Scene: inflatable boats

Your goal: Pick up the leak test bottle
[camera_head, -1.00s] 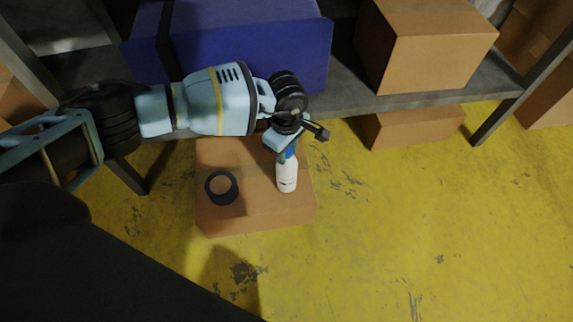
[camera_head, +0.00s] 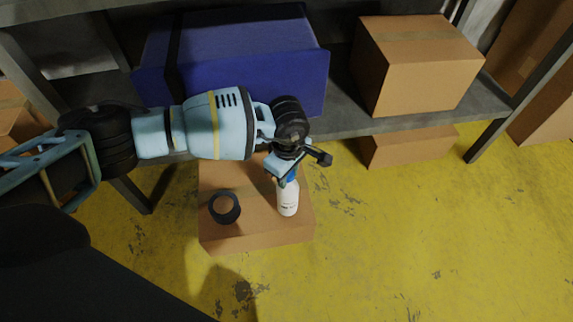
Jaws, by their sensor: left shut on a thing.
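The leak test bottle (camera_head: 288,199) is white with a blue top and some dark print. It is upright at the right part of a cardboard box (camera_head: 258,236) that stands on the yellow floor. My left gripper (camera_head: 284,175) reaches down from above and is shut on the bottle's top. The wrist and fingers hide part of the blue top. Whether the bottle's base touches the box cannot be told. My right gripper is not in view.
A black ring-shaped roll (camera_head: 225,207) lies on the same box, left of the bottle. Behind stands a grey shelf (camera_head: 395,121) with a blue case (camera_head: 255,60) and a cardboard box (camera_head: 415,75). The yellow floor at the right is clear.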

